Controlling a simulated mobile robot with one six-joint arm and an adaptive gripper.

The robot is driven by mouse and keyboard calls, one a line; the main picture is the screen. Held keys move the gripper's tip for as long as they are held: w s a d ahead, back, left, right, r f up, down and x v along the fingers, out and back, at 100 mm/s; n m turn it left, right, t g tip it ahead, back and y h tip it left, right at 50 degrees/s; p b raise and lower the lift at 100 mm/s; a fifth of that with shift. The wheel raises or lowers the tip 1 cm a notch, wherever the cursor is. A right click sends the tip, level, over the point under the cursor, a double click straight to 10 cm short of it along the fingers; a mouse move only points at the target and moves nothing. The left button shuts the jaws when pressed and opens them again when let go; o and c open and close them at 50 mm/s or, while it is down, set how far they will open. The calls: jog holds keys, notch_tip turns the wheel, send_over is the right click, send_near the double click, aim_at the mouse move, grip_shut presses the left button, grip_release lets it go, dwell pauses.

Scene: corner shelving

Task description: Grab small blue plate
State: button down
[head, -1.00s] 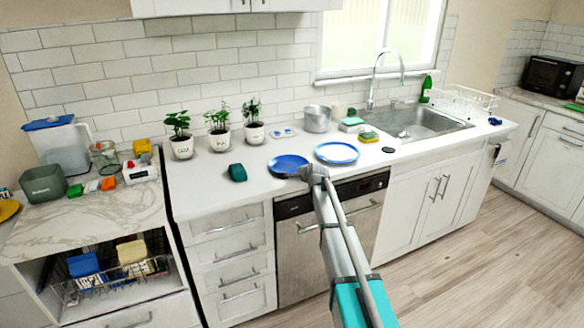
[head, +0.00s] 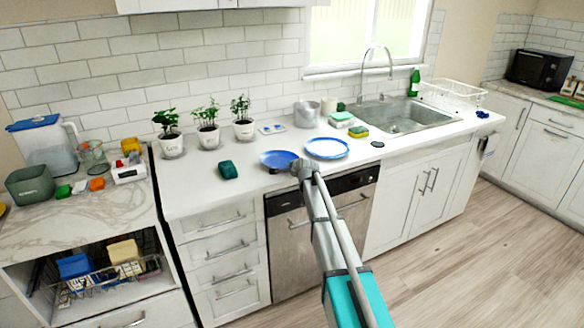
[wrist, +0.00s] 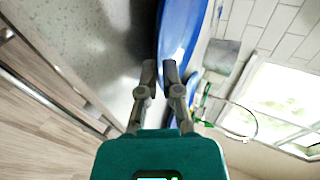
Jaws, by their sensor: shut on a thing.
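The small blue plate (head: 278,159) is at the counter's front edge, left of a larger white plate with a blue rim (head: 327,148). My gripper (head: 302,168) reaches in from the front and is at the small plate's right front rim. In the wrist view, my gripper (wrist: 160,72) has its fingers close together on the rim of the blue plate (wrist: 181,35), shut on it. The fingers hide the gripped part of the rim. I cannot tell whether the plate is lifted off the counter.
A teal sponge-like item (head: 228,170) lies left of the small plate. Potted plants (head: 207,128) and a metal pot (head: 306,114) stand behind. Sponges (head: 357,131) lie near the sink (head: 405,116). The counter's front left is clear.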

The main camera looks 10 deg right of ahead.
notch_tip(320, 180, up, 2)
jog(key=shift+r+p, duration=0.1)
jog(key=shift+p, duration=0.85)
jog(key=a+r+p+v, duration=0.1)
jog(key=p+v, duration=0.4)
jog(key=v, duration=0.3)
jog(key=a+r+p+v, duration=0.1)
jog(key=p+v, duration=0.4)
jog(key=v, duration=0.4)
jog(key=shift+w+a+r, duration=0.2)
jog(key=shift+w, duration=0.2)
